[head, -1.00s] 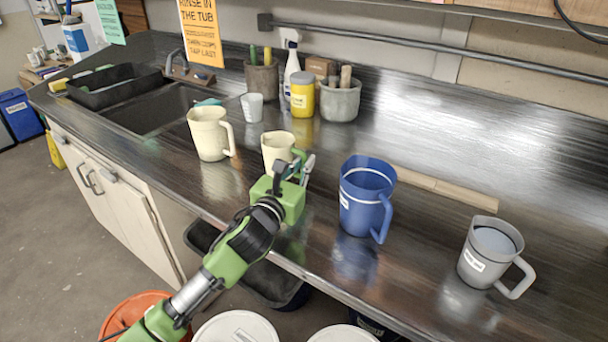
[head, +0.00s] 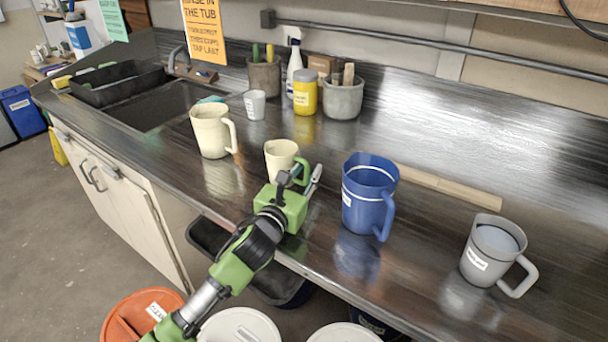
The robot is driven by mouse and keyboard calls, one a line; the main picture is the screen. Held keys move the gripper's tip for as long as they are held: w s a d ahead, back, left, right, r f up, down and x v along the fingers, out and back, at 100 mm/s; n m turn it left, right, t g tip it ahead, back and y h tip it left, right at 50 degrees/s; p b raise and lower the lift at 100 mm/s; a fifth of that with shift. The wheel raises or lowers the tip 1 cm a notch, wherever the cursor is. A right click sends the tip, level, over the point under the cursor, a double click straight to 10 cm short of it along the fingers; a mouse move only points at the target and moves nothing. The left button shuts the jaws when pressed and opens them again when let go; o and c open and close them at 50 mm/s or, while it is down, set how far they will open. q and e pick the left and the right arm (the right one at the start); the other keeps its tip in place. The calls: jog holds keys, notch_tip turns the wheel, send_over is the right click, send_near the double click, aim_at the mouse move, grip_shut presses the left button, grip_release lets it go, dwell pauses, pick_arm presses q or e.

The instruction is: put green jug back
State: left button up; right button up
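The green jug (head: 281,155) is a small cream jug with a green handle. It stands upright on the dark counter in the middle of the head view, between a larger cream jug (head: 211,132) and a blue jug (head: 368,198). My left gripper (head: 305,174), with a green body, reaches in from the front. Its fingers are spread on either side of the green handle, which shows between them. The lower part of the jug is partly hidden by the gripper. My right gripper is not in view.
A grey jug (head: 492,252) stands at the right. Behind are a white cup (head: 255,105), a yellow jar (head: 305,94), a spray bottle (head: 294,62) and pots of tools. A wooden strip (head: 450,187) lies behind the blue jug. The sink (head: 155,108) is at the left.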

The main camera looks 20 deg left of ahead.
pick_arm(q)
jog(key=s, duration=0.4)
jog(key=s+a, duration=0.1)
jog(key=s, duration=0.3)
jog(key=s+b, duration=0.1)
jog(key=s, duration=0.3)
jog(key=shift+a+r, duration=0.1)
jog(key=shift+a, duration=0.3)
